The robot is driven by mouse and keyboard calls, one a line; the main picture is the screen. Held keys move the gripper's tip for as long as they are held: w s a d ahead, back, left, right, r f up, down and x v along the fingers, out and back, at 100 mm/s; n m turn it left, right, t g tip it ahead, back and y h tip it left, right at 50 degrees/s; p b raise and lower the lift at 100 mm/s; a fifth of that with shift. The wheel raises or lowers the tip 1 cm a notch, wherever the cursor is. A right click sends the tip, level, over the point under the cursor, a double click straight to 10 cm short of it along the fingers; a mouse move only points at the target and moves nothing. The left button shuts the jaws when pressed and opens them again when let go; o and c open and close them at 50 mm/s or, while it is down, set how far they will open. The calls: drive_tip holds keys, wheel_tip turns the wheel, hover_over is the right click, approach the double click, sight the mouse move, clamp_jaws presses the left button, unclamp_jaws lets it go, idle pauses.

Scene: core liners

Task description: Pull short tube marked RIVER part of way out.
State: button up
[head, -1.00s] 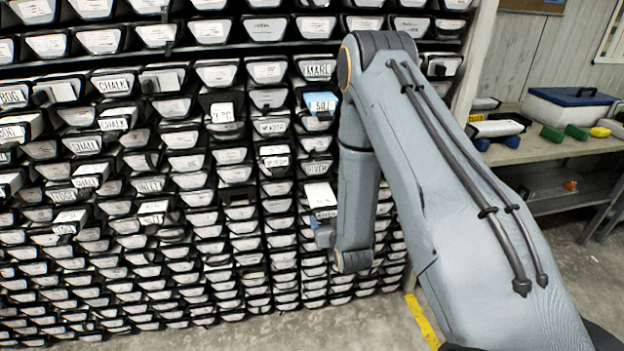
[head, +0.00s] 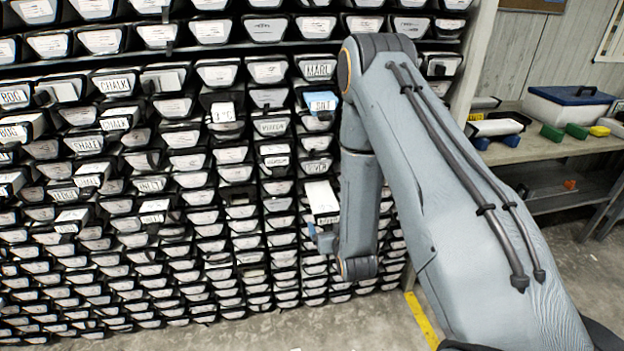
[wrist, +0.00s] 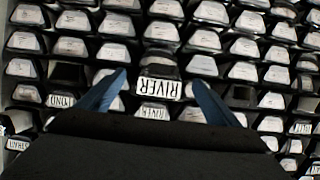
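In the wrist view a tube labelled RIVER (wrist: 158,88) sticks out of the rack, its lettering upside down. My gripper (wrist: 157,82) is open, with one blue finger on each side of the label and a visible gap to both. In the head view a white-topped tube (head: 321,196) protrudes left of my forearm and seems to be the same one; its label is too small to read surely. My gripper (head: 318,238) shows just below its front end, partly hidden by my arm. A second, similar label (wrist: 152,112) lies beside the RIVER tube in the wrist view.
The rack of tube ends (head: 190,164) fills the left and middle. A bench (head: 545,148) with a white box (head: 570,108) stands at right. Floor is clear in front.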

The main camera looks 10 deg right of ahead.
drive_tip(key=shift+s+f, duration=0.1)
drive_tip(key=s+r+g+b, duration=0.2)
drive_tip(key=s+r+g, duration=0.4)
drive_tip(key=s, duration=0.6)
drive_tip(key=s+r+g+b, duration=0.2)
drive_tip(key=s+r+g, duration=0.4)
drive_tip(key=s+r, duration=0.4)
drive_tip(key=s+a, duration=0.1)
drive_tip(key=s, duration=0.2)
drive_tip(key=shift+b, duration=0.35)
